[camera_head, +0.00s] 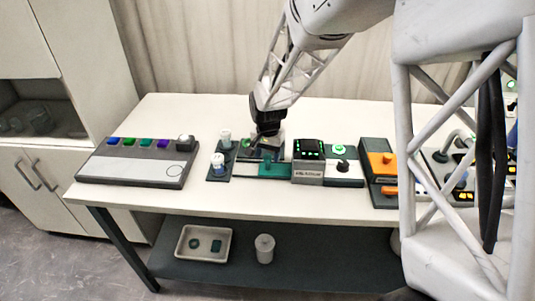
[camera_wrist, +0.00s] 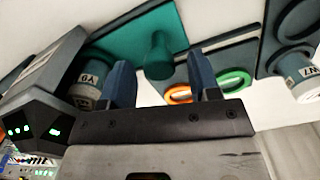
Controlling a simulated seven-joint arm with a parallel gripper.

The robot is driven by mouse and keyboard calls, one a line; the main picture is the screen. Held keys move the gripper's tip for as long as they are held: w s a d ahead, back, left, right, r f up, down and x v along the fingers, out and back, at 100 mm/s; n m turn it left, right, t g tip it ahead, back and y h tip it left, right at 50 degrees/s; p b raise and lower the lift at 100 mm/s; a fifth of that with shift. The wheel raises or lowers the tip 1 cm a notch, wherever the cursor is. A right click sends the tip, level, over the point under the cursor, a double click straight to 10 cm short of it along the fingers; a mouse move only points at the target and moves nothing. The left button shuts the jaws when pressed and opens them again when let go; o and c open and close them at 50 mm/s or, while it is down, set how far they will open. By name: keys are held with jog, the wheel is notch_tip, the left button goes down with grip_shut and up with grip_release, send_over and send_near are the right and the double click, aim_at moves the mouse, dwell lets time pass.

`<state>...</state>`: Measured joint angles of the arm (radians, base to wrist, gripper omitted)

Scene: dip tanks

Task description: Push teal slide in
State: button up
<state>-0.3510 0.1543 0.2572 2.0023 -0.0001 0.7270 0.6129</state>
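The teal slide (camera_head: 274,170) is a flat teal plate on the table, left of the box with green lights. In the wrist view the teal plate (camera_wrist: 125,38) shows with an upright teal knob (camera_wrist: 158,58). My gripper (camera_head: 268,153) is above and just behind the slide. In the wrist view its two dark blue fingers (camera_wrist: 160,78) are wide apart with nothing gripped. The knob shows between and beyond the fingertips; I cannot tell whether either finger touches it. My gripper hides part of the slide's area in the head view.
The box with green lights (camera_head: 308,163) stands right of the slide. White-lidded jars (camera_head: 218,163) stand on a dark plate to the left. A jar labelled YG (camera_wrist: 88,92) is close to one finger. An orange ring (camera_wrist: 178,94) and green ring (camera_wrist: 235,80) lie nearby.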

jog(key=shift+r, duration=0.15)
jog(key=shift+r, duration=3.8)
jog(key=shift+m, duration=0.3)
jog(key=m, duration=0.5)
jog(key=shift+s, duration=0.1)
jog(key=shift+f, duration=0.2)
jog(key=shift+f, duration=3.75)
